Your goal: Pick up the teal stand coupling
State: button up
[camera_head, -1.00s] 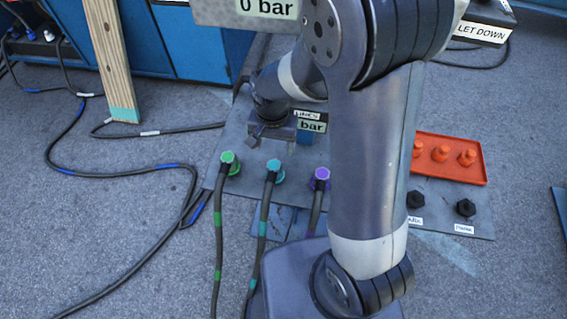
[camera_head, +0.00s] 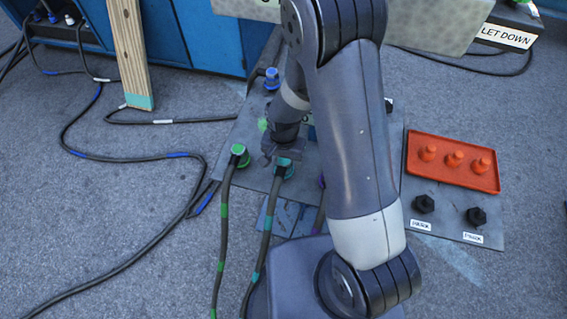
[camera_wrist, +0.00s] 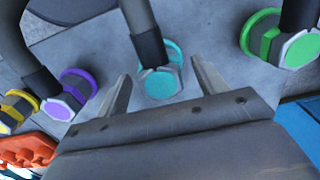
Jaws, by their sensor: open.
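The teal stand coupling (camera_head: 284,168) is on the grey plate, with a dark teal-banded cable running from it toward the front. In the wrist view the coupling (camera_wrist: 160,82) shows its teal ring and hexagonal teal-grey face. My gripper (camera_wrist: 158,85) is open, with one finger on each side of the coupling and a visible gap to each. In the head view my gripper (camera_head: 283,157) is at the teal coupling and partly hides it. I cannot tell the height between fingers and coupling.
The green coupling (camera_head: 239,155) stands close on the left. The purple coupling (camera_wrist: 78,92) is on the other side, with a yellow one (camera_wrist: 18,110) beyond it. An orange tray (camera_head: 453,178) with orange caps and two black fittings lie right. A wooden post (camera_head: 130,55) stands back left.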

jog(key=shift+f, duration=0.45)
jog(key=shift+c, duration=0.6)
jog(key=c, duration=1.1)
